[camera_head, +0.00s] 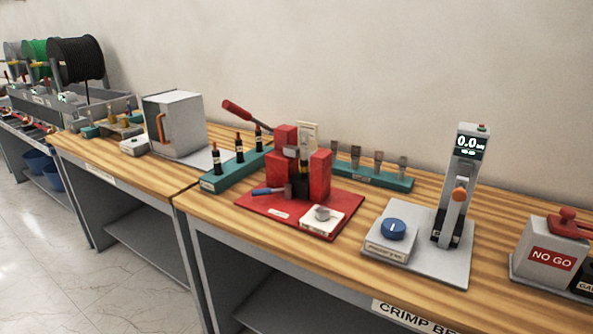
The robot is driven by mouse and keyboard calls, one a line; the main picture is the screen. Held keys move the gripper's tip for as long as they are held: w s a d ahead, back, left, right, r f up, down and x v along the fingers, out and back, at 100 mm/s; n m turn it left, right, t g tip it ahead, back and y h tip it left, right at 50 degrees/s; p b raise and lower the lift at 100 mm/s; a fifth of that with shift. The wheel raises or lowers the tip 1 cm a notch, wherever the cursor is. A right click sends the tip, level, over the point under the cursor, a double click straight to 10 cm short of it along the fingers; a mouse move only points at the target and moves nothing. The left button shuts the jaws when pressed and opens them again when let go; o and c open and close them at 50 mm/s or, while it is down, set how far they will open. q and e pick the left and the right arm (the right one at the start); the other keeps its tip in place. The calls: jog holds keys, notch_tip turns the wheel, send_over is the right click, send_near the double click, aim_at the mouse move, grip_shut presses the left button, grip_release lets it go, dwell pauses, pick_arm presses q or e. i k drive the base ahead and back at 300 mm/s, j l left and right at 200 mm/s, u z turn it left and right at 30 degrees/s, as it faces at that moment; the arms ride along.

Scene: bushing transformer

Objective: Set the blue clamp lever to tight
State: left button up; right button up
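A short blue lever (268,191) sticks out to the left, near horizontal, from the low front of a red press (319,175) on a red base plate (267,211). Its right end meets a small grey post. A dark bottle-shaped part stands upright between the red blocks. A round blue knob (393,228) with a white mark sits on a separate white box with a label (388,247) to the right. The label text is too small to read. Neither of my grippers is in view.
A gauge stand (459,187) reading 0.0 stands right of the knob. A red long handle (246,115) rises behind the press. Teal racks (230,171) flank it. A NO GO box (551,258) is at far right. The bench front edge is clear.

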aim_at(287, 188)
jog(key=i+l+z, duration=0.1)
jog(key=i, duration=0.25)
jog(key=i+l, duration=0.3)
jog(key=i+l+z, duration=0.15)
jog(key=i, duration=0.25)
